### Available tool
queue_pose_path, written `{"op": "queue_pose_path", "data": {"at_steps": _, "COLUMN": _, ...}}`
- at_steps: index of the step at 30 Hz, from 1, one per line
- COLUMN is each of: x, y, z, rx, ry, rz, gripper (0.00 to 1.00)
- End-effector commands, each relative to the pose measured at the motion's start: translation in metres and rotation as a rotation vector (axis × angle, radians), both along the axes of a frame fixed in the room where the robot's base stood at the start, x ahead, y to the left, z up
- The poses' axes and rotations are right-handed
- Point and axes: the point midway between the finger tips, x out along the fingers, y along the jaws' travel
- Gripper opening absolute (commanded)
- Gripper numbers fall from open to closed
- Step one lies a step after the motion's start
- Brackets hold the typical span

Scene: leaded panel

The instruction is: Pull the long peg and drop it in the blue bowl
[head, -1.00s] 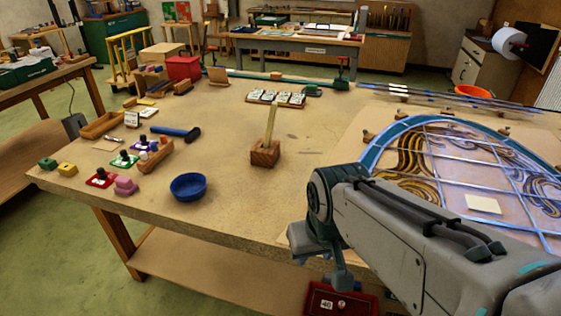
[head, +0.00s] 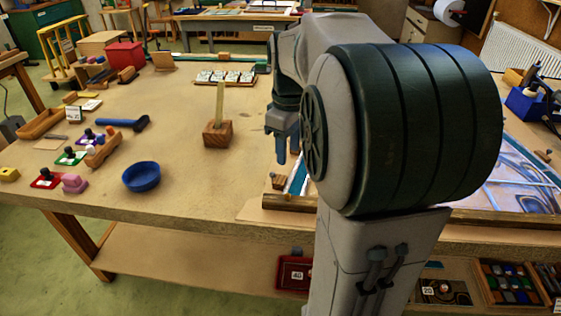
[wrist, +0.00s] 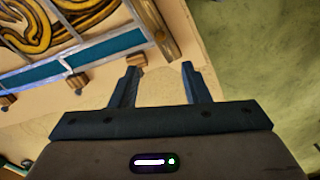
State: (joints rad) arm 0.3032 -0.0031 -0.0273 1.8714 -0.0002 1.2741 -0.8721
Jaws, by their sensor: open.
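The long peg (head: 220,103) is a pale wooden stick standing upright in a brown wooden block (head: 217,133) on the table. The blue bowl (head: 141,177) sits on the table to the left of the block and nearer the front edge, and it looks empty. My gripper (head: 287,150) points down to the right of the peg, apart from it. In the wrist view my gripper (wrist: 160,85) is open with nothing between its fingers. Neither the peg nor the bowl shows in the wrist view.
The leaded panel (wrist: 85,68) lies on the table at the right, largely hidden by my arm in the head view. A blue-handled hammer (head: 124,123), small stamps and a wooden tray (head: 41,123) lie at the left. The table between bowl and block is clear.

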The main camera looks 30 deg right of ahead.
Motion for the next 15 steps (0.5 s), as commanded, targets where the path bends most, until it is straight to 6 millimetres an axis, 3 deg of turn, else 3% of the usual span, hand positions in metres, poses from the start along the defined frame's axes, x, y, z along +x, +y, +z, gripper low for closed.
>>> {"op": "queue_pose_path", "data": {"at_steps": 15, "x": -0.001, "y": 0.001, "z": -0.096, "rx": 0.002, "ry": 0.005, "rz": -0.002, "gripper": 0.42}}
